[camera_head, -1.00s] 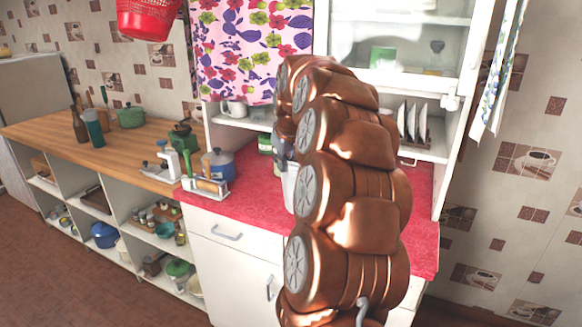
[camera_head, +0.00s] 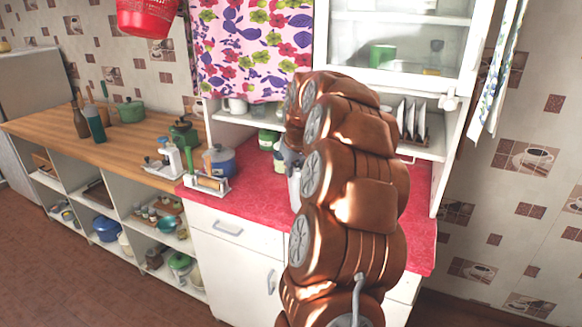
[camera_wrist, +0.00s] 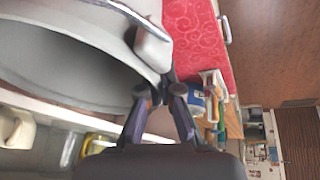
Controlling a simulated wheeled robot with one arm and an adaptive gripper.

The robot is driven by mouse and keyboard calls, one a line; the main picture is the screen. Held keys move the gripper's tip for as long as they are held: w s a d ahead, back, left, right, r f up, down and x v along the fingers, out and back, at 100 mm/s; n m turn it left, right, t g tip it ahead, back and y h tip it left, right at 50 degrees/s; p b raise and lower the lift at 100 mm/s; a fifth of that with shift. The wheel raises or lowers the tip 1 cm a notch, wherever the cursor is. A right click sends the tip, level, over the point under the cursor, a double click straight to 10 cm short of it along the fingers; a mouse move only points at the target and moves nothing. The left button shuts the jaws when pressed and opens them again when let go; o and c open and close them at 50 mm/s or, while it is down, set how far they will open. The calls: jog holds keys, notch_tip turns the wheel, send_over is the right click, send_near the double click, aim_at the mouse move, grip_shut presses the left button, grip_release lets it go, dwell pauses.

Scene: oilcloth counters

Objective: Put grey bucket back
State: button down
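The grey bucket (camera_wrist: 60,65) fills the upper left of the wrist view, its open mouth towards the camera. Its wire handle has a white grip (camera_wrist: 153,48) lying by the rim. My gripper (camera_wrist: 163,88) has its two dark fingers closed in at the bucket's rim, apparently pinching its edge. In the head view my gripper (camera_head: 291,152) is partly hidden by my copper-coloured arm over the red counter. Only a pale strip of the bucket (camera_head: 295,190) shows below it.
The red counter (camera_head: 257,197) holds a blue pot (camera_head: 219,161) and a small rack (camera_head: 206,184) at its left. A white cupboard (camera_head: 400,78) rises behind. A wooden counter (camera_head: 80,148) runs left. A red bucket (camera_head: 148,18) hangs above.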

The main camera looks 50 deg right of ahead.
jog(key=c, duration=1.8)
grip_release()
jog(key=shift+f, duration=0.2)
jog(key=shift+c, duration=0.2)
jog(key=o, duration=0.5)
jog(key=shift+r, duration=0.1)
jog(key=shift+r, duration=0.15)
jog(key=b+v, duration=0.3)
jog(key=v, duration=0.8)
jog(key=shift+s+a+r, duration=0.1)
jog(key=shift+a+r, duration=0.1)
jog(key=shift+r, duration=0.2)
